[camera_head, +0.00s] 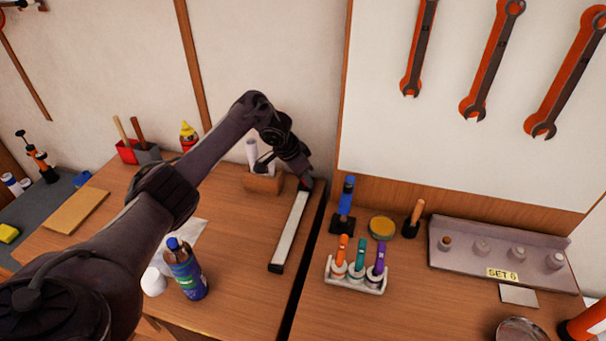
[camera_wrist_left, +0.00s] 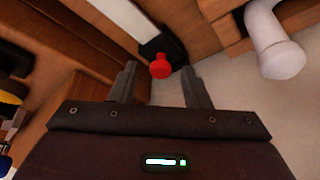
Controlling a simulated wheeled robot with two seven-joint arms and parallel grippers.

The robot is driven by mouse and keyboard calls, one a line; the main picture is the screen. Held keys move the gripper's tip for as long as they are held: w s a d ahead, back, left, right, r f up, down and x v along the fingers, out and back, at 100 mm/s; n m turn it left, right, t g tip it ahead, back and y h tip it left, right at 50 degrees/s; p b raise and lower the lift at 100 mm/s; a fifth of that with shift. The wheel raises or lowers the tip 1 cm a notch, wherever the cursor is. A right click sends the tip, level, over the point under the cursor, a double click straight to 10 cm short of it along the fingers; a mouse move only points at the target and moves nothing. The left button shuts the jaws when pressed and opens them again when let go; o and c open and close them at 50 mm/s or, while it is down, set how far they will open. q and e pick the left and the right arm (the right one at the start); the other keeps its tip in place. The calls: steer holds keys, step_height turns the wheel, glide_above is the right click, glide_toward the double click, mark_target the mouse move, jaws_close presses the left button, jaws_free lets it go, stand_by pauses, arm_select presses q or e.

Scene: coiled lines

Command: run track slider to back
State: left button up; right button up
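The track (camera_head: 290,232) is a long pale strip with dark ends on the left bench, running from the front to the back near the seam. Its slider is a black block with a red knob (camera_wrist_left: 160,67), seen at the track's far end in the left wrist view. My left gripper (camera_head: 305,180) is over the back end of the track. In the left wrist view my left gripper (camera_wrist_left: 159,72) has its fingers apart, with gaps on both sides of the knob. In the head view the gripper mostly hides the slider. My right gripper is not in view.
A wooden holder with white rolls (camera_head: 262,183) stands just left of the track's back end. A blue-capped bottle (camera_head: 187,270) stands at the front left. Right of the seam are a blue-handled tool (camera_head: 345,205) and a rack of coloured markers (camera_head: 355,277).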

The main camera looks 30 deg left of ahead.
arm_select(q)
steer(key=v, duration=0.7)
steer(key=shift+r, duration=0.4)
steer(key=shift+a, duration=0.1)
